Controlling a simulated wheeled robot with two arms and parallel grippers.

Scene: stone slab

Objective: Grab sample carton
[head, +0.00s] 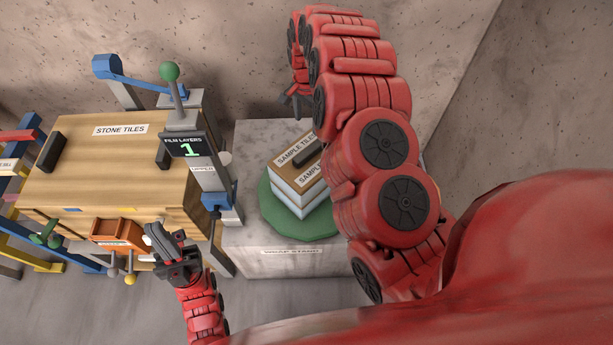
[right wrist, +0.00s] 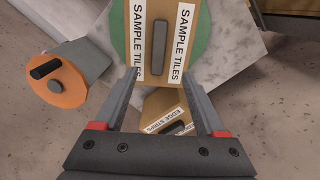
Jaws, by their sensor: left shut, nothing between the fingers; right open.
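The sample carton (head: 299,178), a brown-topped box with white sides, "SAMPLE TILES" labels and a dark handle, stands on the green turntable (head: 268,215). In the right wrist view the carton (right wrist: 160,40) is at the top, beyond the fingertips. My right gripper (right wrist: 159,75) is open and empty. In the head view my right gripper (head: 291,101) is behind and above the carton, apart from it, partly hidden by my arm. My left gripper (head: 161,242) is shut and empty beside the wooden bench, left of the stand.
The turntable sits on the grey wrap stand (head: 244,240). A "STONE TILES" box (head: 115,145) and a film post (head: 205,175) stand left of it. A small orange crate (head: 118,232) is near my left gripper. An "EDGE STRIPS" carton (right wrist: 157,104) lies below, between the fingers in the right wrist view.

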